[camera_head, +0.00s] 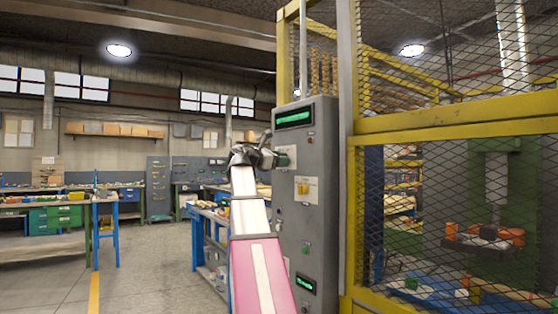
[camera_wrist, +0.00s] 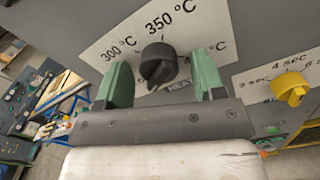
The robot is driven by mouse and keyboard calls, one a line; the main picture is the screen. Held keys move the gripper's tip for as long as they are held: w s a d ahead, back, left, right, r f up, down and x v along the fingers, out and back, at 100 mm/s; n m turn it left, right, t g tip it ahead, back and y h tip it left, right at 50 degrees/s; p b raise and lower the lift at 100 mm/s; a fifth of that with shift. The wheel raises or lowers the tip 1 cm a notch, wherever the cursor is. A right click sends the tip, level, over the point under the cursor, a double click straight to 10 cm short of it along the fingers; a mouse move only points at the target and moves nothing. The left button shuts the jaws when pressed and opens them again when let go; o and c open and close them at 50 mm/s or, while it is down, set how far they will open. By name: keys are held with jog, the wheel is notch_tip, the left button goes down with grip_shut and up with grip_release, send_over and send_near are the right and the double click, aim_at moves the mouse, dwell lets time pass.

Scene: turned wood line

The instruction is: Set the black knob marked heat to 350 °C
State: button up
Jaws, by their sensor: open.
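In the wrist view the black knob (camera_wrist: 156,64) sits on a white scale plate (camera_wrist: 100,44) on the grey panel. The plate reads 300 °C at upper left and 350 °C at top. A third mark on the right is partly hidden by a finger. A HEAT label is partly visible below the knob. I cannot tell for certain which mark the knob points at. My gripper (camera_wrist: 161,70) is open, with one green finger on each side of the knob and no clear contact. In the head view my gripper (camera_head: 284,156) is at the upper panel and hides the knob.
A yellow knob (camera_wrist: 290,88) with a seconds scale is right of the heat knob. The grey cabinet (camera_head: 322,210) carries a green display (camera_head: 294,118) above and another display (camera_head: 305,284) below. A yellow mesh cage (camera_head: 450,135) stands to the right. A blue-framed bench (camera_head: 212,235) is left of the cabinet.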

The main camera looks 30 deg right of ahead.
jog(key=c, duration=0.9)
